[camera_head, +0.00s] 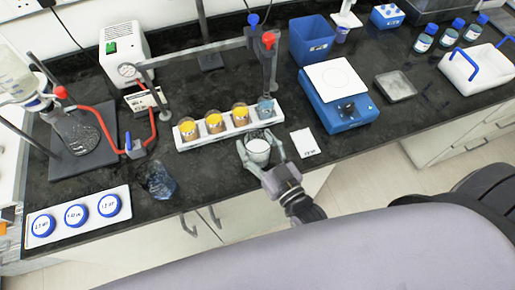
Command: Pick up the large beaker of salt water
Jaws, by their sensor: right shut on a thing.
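A beaker with whitish contents (258,152) is near the bench's front edge, just in front of the white rack. My right gripper (260,144) reaches in from the front right and is shut around it, one finger on each side. I cannot tell whether the beaker touches the bench. Another clear glass beaker (158,181) stands on the dark bench to the left, apart from my gripper. I cannot read a label on either beaker. My left gripper is not in view.
The white rack (202,138) holds several yellow-topped containers close behind my gripper. A blue balance (337,96) and a white card (305,142) are to the right. A tray with blue-lidded jars (62,239) is at left. Dark bench (215,168) is clear between the beakers.

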